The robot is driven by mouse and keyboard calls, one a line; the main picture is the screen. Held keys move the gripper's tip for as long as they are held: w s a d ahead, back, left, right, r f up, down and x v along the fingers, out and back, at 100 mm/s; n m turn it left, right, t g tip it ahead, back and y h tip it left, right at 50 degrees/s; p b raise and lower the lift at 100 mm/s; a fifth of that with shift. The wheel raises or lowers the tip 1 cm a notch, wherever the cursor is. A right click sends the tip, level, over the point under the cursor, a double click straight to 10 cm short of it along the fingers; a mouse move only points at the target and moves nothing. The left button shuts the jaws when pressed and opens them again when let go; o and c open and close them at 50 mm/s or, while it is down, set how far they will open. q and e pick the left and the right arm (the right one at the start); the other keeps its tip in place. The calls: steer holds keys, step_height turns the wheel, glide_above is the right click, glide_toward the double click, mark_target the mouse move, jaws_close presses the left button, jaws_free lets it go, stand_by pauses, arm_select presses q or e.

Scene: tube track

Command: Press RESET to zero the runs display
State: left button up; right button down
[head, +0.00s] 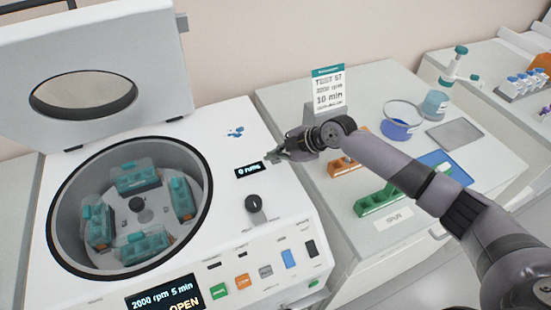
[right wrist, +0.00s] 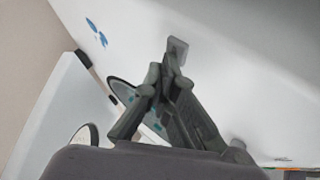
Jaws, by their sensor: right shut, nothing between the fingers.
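The white centrifuge (head: 235,130) stands with its lid up. Its small dark runs display (head: 249,170) on the top deck seems to read "0 runs". My right gripper (head: 272,157) is shut and empty, just right of that display, low over the deck. In the right wrist view the closed fingertips (right wrist: 172,62) are at a small grey square button (right wrist: 178,48), probably RESET. They look to be touching it or very close; I cannot tell which. In the head view the gripper mostly hides this button. My left gripper is not in view.
The open rotor bowl (head: 130,205) holds several teal tube buckets. The front display (head: 165,298) reads "2000 rpm 5 min OPEN".

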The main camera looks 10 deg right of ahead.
mark_target(275, 162)
steer(key=shift+r+p, duration=0.3)
steer(key=shift+r, duration=0.4)
steer(key=shift+r+p, duration=1.7)
steer(key=shift+r, duration=0.85)
steer(key=shift+f, duration=0.1)
